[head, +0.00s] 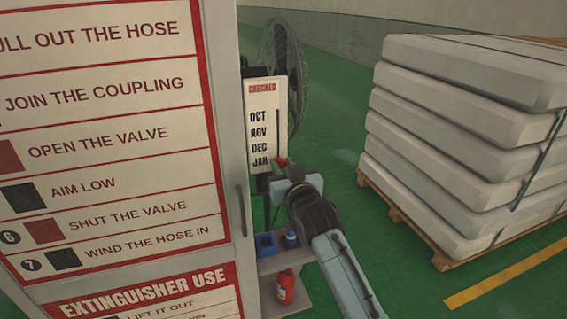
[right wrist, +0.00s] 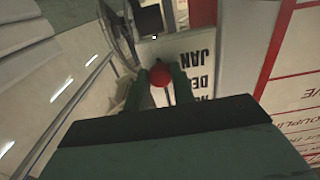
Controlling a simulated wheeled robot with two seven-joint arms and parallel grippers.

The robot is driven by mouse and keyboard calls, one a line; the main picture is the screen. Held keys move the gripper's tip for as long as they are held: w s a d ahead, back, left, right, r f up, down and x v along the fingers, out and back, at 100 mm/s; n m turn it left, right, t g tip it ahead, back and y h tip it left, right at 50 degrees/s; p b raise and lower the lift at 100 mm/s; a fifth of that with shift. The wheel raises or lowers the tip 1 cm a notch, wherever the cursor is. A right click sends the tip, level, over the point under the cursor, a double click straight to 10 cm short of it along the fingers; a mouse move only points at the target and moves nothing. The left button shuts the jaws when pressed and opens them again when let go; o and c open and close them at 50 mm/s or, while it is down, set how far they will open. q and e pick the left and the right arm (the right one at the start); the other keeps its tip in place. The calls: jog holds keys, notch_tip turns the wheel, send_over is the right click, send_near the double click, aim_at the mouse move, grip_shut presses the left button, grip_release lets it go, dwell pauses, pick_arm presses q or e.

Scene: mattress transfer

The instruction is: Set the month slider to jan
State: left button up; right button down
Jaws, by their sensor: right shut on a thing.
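The month board (head: 264,92) is a pale upright panel with the rows OCT, NOV, DEC and JAN from top to bottom. A dark vertical slot runs along its right side. The red slider knob (head: 281,161) shows near the slot's lower end, about level with JAN in the head view. In the right wrist view the red knob (right wrist: 160,75) appears between the upside-down JAN and DEC rows. My right gripper (head: 283,167) is shut on the knob, with a finger on each side in the right wrist view (right wrist: 165,88). My left gripper is not in view.
A large instruction cabinet (head: 110,130) stands close on the left. A low shelf with a blue box (head: 266,246) and a red bottle (head: 286,287) is below the board. Stacked mattresses (head: 460,130) on a pallet (head: 410,222) stand right. Green floor lies between.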

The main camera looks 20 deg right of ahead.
jog(key=shift+f, duration=0.4)
jog(key=c, duration=1.6)
grip_release()
jog(key=o, duration=0.4)
jog(key=shift+r, duration=0.1)
jog(key=shift+o, duration=0.2)
jog(key=shift+s, duration=0.15)
jog(key=s, duration=1.3)
jog(key=shift+d+b, duration=0.2)
jog(key=shift+b, duration=0.2)
